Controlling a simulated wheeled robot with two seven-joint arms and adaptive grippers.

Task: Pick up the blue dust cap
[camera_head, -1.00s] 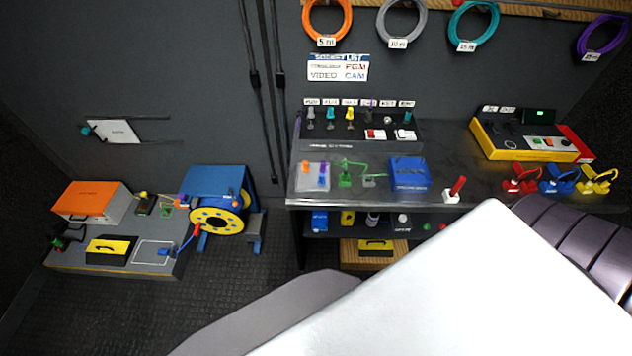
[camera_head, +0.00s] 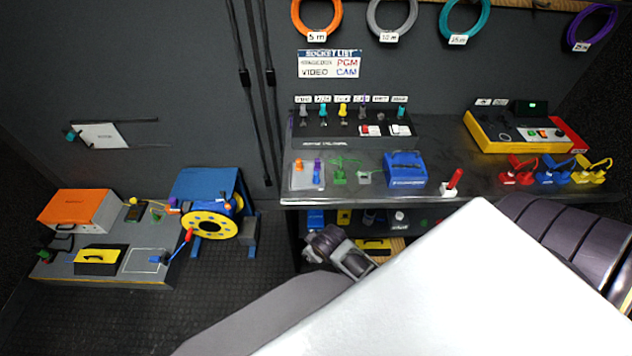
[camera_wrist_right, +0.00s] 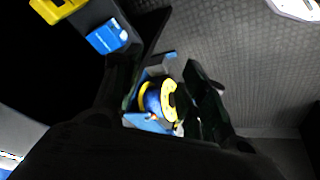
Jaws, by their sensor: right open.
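A blue cap-like piece with a loop (camera_head: 556,174), which looks like the blue dust cap, sits on the right part of the bench between a red one (camera_head: 518,173) and a yellow one (camera_head: 591,171). My right gripper (camera_head: 345,252) shows partly in the head view, low in front of the bench and well left of the blue piece. In the right wrist view its dark fingers (camera_wrist_right: 165,88) are apart, with the distant cable reel (camera_wrist_right: 157,99) showing between them. The blue cap cannot be made out in the wrist view. My left gripper is not in view.
The bench (camera_head: 440,193) carries a blue box (camera_head: 405,170), a red-handled stick (camera_head: 453,184) and a yellow-red panel unit (camera_head: 525,132). A lower shelf sits under it. The blue-yellow reel (camera_head: 210,225) and low table (camera_head: 105,278) stand left. A white surface covers the near right.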

